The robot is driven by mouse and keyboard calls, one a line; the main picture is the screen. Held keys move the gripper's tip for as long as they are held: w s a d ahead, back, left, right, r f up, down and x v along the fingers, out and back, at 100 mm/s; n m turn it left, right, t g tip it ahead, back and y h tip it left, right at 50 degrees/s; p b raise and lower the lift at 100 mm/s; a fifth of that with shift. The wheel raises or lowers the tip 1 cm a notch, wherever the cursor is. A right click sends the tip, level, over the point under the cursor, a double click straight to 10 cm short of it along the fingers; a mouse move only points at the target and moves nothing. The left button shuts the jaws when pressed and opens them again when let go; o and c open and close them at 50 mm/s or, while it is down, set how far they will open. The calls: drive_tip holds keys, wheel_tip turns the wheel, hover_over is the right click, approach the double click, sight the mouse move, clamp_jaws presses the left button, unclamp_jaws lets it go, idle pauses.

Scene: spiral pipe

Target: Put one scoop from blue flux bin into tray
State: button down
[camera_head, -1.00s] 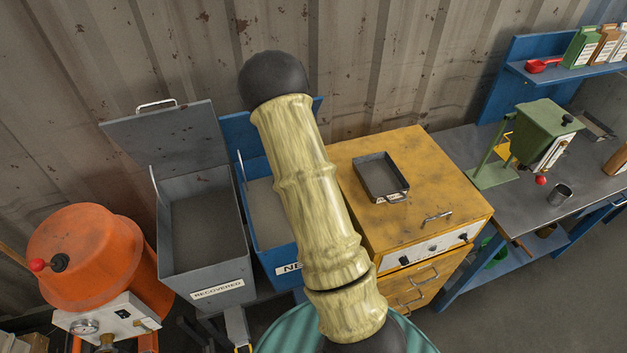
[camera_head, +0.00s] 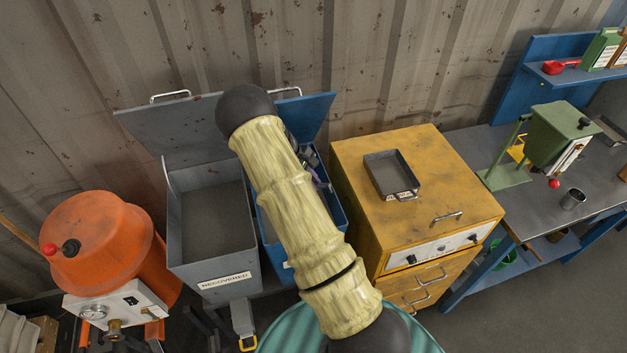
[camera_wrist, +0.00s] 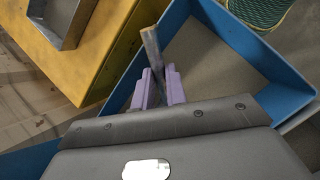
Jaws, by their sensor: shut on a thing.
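The blue flux bin (camera_head: 338,214) stands left of the yellow cabinet in the head view, its lid (camera_head: 312,117) raised. My arm covers much of the bin and most of its label. My gripper, with purple fingers (camera_wrist: 162,84), is shut on a narrow grey-brown bar, seemingly a scoop handle (camera_wrist: 150,42). The scoop's bowl cannot be made out. In the wrist view the gripper is over the blue bin (camera_wrist: 234,34), whose grey fill (camera_wrist: 205,50) shows beyond the fingers. The dark tray (camera_head: 391,174) sits on the cabinet top; its corner shows in the wrist view (camera_wrist: 62,20).
The grey bin (camera_head: 212,265) labelled RECOVERED, lid open, stands directly left of the blue bin. The yellow cabinet (camera_head: 440,190) stands to its right. An orange drum machine (camera_head: 105,240) is at far left. A bench (camera_head: 530,205) with a green device is at right.

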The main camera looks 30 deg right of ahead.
drive_tip(key=w+a+f+b, duration=0.3)
drive_tip(key=f+b, duration=0.4)
drive_tip(key=f, duration=0.3)
drive_tip(key=shift+w+f+b, duration=0.15)
drive_tip(key=shift+w+b, duration=0.2)
drive_tip(key=shift+w, duration=0.55)
idle(0.4)
idle(1.3)
drive_tip(key=shift+s+d+r+p, duration=0.1)
drive_tip(key=shift+s+r+p, duration=0.1)
drive_tip(key=shift+r+p, duration=0.4)
drive_tip(key=shift+s+d+r+p, duration=0.1)
drive_tip(key=shift+s+r+p, duration=0.05)
drive_tip(key=shift+r+p, duration=0.4)
drive_tip(key=shift+r, duration=0.2)
drive_tip(key=shift+r, duration=0.25)
drive_tip(key=shift+s+d+r+p, duration=0.5)
drive_tip(key=shift+s+r+p, duration=0.3)
drive_tip(key=shift+r+p, duration=1)
drive_tip(key=shift+s+d+r+p, duration=0.5)
drive_tip(key=shift+s+r+p, duration=0.45)
drive_tip(key=shift+r, duration=1.5)
drive_tip(key=shift+s+d+r+p, duration=0.6)
drive_tip(key=shift+r+p, duration=1)
drive_tip(key=shift+r, duration=0.55)
